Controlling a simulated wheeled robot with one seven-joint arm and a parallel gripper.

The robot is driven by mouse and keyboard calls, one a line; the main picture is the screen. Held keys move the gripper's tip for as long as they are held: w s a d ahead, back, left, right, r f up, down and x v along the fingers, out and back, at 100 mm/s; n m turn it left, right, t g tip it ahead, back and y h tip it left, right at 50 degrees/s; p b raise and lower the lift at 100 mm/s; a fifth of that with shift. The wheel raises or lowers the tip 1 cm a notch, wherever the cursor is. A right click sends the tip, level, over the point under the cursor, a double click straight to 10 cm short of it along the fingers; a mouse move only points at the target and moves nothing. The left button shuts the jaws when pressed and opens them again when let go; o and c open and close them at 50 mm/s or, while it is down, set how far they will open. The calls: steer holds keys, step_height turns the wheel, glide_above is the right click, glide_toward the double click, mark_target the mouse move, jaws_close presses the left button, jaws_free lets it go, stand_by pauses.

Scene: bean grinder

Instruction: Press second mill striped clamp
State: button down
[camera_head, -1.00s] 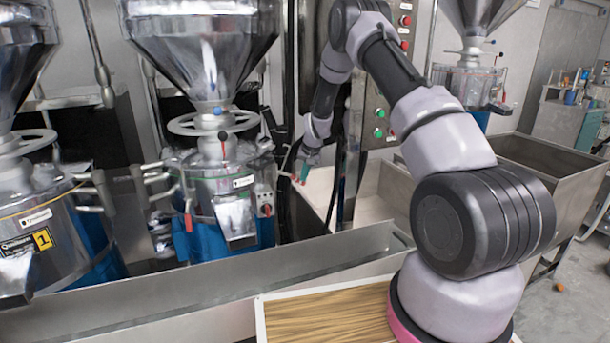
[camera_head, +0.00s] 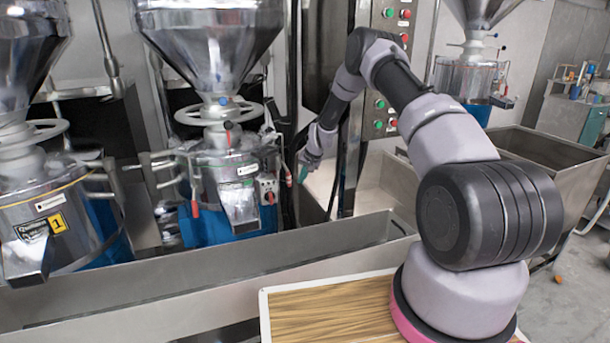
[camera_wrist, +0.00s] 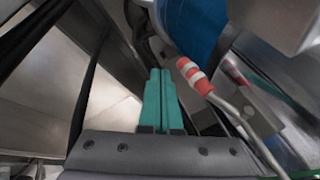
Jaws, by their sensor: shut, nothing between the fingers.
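The second mill (camera_head: 225,185), with a silver body and blue base, stands left of my arm in the head view. The striped clamp (camera_wrist: 195,77) shows in the wrist view as a lever with a red-and-white banded grip on a bent metal rod. In the head view a small red-tipped handle (camera_head: 288,176) sits at the mill's right side. My gripper (camera_wrist: 161,80) has teal fingers, shut together and empty. The clamp is just right of the fingertips, with a visible gap. In the head view my gripper (camera_head: 303,173) is small, to the right of that handle.
The mill marked 1 (camera_head: 40,215) stands at the left. A long metal trough (camera_head: 200,265) runs in front of the mills. A control panel (camera_head: 390,100) with red and green buttons is behind my arm. Dark cables (camera_wrist: 88,85) hang left of the fingers.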

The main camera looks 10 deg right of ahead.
steer(key=shift+w+a+f, duration=0.15)
steer(key=shift+a+f, duration=0.35)
steer(key=shift+f, duration=0.05)
steer(key=shift+w+a+f, duration=0.15)
steer(key=shift+a+f, duration=0.3)
steer(key=shift+f, duration=0.05)
steer(key=v, duration=1)
steer(key=shift+r, duration=0.35)
steer(key=shift+s, duration=0.15)
